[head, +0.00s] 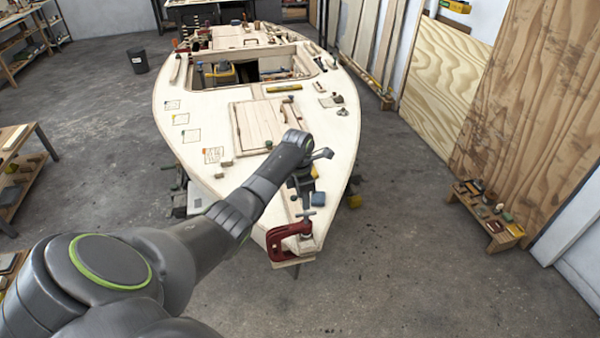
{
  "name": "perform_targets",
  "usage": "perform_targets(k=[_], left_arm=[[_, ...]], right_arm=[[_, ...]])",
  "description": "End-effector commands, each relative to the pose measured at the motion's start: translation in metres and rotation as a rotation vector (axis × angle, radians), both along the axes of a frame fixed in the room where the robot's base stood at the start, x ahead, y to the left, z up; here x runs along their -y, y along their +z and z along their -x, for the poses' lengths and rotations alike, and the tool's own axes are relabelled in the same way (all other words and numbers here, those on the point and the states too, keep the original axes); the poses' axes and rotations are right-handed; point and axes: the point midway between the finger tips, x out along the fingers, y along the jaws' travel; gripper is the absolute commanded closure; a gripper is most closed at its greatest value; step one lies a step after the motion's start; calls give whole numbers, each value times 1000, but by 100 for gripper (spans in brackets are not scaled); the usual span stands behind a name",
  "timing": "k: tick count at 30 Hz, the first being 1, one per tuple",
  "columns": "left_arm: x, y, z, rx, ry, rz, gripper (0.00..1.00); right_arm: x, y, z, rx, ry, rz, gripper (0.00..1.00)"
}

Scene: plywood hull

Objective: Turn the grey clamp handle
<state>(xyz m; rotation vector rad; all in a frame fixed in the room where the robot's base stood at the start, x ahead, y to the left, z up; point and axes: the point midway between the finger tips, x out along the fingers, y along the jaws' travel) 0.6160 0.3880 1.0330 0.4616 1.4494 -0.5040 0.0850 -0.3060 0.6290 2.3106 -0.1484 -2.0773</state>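A red C-clamp (275,240) grips the pointed near end of the pale plywood hull. Its grey handle (306,213), a small crossbar on an upright screw, stands above the hull tip. My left arm reaches in from the lower left, over the deck. My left gripper (303,194) points down, just beyond the handle in the picture. It looks close to the handle, but I cannot tell whether they touch. The fingers are small and dark, so their opening does not show. My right gripper is not in view.
The plywood hull (200,135) fills the middle, with small blocks, tools and papers on deck. A small blue piece (318,198) lies beside my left gripper. A low bench (490,215) stands at right, a wooden shelf (18,175) at left.

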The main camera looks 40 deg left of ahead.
Motion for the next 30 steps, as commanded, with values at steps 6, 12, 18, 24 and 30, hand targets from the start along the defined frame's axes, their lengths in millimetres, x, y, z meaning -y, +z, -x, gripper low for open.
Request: perform_targets(k=[6,12,18,24,30], left_arm=[[-3,47,2,5,-1,-4,62],[-5,83,4,3,0,-2,62],[-5,99,6,-1,1,-1,62],[-5,101,6,-2,1,0,62],[-5,95,8,-2,-18,-3,62]], right_arm=[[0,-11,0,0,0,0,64],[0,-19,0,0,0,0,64],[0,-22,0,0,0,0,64],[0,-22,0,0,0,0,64],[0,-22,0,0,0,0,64]])
